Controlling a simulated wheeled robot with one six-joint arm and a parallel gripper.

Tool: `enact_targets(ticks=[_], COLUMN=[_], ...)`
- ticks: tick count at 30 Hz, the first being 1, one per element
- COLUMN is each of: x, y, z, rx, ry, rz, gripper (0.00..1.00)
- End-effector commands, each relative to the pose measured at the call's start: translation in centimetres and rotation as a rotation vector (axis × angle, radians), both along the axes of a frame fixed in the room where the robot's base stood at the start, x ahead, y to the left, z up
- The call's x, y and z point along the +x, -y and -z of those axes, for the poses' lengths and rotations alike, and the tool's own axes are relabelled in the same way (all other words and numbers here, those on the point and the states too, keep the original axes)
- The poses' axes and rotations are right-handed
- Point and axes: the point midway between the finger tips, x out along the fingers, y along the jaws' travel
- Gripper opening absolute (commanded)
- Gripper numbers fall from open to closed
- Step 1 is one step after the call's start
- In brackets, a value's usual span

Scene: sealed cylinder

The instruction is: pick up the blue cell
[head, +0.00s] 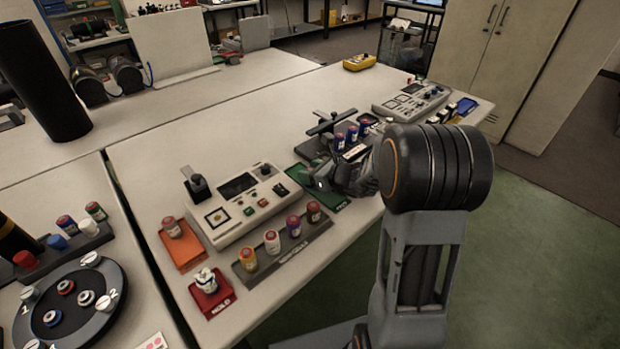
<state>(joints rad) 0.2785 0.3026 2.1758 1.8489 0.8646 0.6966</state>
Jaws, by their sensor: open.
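My gripper (322,182) is low over the green mat (335,203) at the table's right side. It is open, and I see nothing held in it. My own arm hides part of the gripper and the area to its right. Another blue-bodied cell (67,224) stands in the dark rack at the far left, near a blue cap (57,242).
A dark rack (285,262) holds yellow, white, purple and dark cells in front of a white instrument (240,205). An orange block (182,252), a red stand (212,300) and a round dial plate (110,285) lie left. A second instrument (412,100) stands behind.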

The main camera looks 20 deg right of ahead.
Motion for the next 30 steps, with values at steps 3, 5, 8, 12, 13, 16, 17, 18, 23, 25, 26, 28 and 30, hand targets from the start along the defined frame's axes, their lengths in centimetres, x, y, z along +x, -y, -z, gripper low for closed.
enact_targets(ticks=[3,5,8,12,13,16,17,18,23,25,26,28,30], x=[1.0,1.3,1.6,1.6,1.6,1.6,1.6,1.6,1.6,1.6,1.6,1.6,1.6], y=[-0.8,-1.0,-1.2,-1.2,-1.2,-1.2,-1.2,-1.2,-1.2,-1.2,-1.2,-1.2,-1.2], z=[0.6,0.7,0.8,0.8,0.8,0.8,0.8,0.8,0.8,0.8,0.8,0.8,0.8], rx=[0.0,-0.002,-0.002,-0.001,-0.001,-0.001,-0.001,-0.001,-0.001,-0.001,-0.001,-0.001,0.0], ry=[0.0,0.0,0.0,0.001,0.001,0.001,0.001,0.001,0.001,0.001,0.001,0.001,0.001], rz=[-0.001,-0.002,-0.002,0.0,0.0,0.0,0.0,0.0,0.0,0.0,0.0,0.0,0.0], gripper=[0.48,0.48,0.48,0.48,0.48,0.43,0.41,0.37,0.21,0.15,0.12,0.1,0.1])
